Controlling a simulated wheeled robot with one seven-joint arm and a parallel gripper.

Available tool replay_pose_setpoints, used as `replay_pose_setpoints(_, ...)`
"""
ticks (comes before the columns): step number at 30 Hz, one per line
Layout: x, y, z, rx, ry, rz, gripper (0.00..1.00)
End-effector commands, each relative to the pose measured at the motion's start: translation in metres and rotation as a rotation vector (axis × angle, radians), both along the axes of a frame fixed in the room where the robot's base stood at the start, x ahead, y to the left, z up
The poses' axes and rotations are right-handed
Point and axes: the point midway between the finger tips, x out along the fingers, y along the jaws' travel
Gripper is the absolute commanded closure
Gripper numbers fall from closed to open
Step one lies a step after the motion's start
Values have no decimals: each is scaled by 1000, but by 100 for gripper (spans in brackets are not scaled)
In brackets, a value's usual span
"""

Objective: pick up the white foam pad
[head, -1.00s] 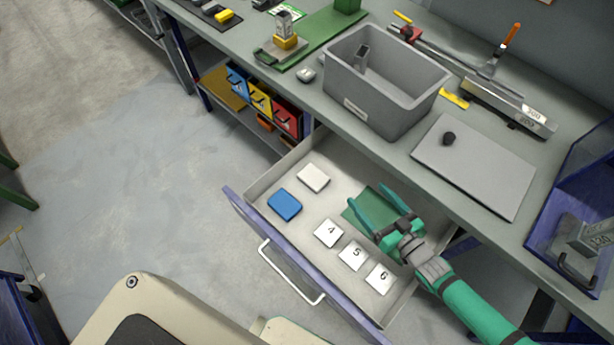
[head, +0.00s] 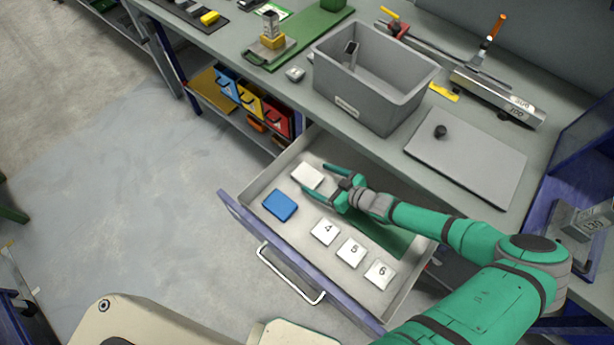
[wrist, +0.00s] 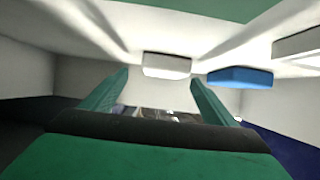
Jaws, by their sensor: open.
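The white foam pad (head: 307,176) lies flat in the open drawer, near its back left corner, beside a blue pad (head: 280,205). My gripper (head: 318,180) is open and reaches into the drawer from the right. Its fingertips are close to the white pad's right side; I cannot tell whether they touch it. In the wrist view the white pad (wrist: 167,66) shows ahead, beyond and between the two green fingers (wrist: 155,88), with the blue pad (wrist: 240,77) to its right. Nothing is held between the fingers.
The workbench edge overhangs the drawer's back. A grey bin (head: 345,105) and a grey plate (head: 470,165) stand on the bench above.

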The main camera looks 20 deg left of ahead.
Motion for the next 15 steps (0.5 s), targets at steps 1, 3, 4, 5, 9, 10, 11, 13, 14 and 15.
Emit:
replay_pose_setpoints(1,0,4,-2,0,0,1,20)
replay_pose_setpoints(3,1,9,-4,0,1,0,20)
replay_pose_setpoints(4,2,12,-5,1,2,0,20)
replay_pose_setpoints(5,2,16,-7,0,2,1,20)
replay_pose_setpoints(9,4,36,-14,1,2,2,20)
replay_pose_setpoints(10,6,39,-16,0,1,3,20)
replay_pose_setpoints(11,8,41,-17,0,1,2,20)
replay_pose_setpoints(13,10,46,-20,0,0,1,20)
replay_pose_setpoints(14,10,48,-21,0,0,1,20)
replay_pose_setpoints(15,11,50,-21,0,0,0,20)
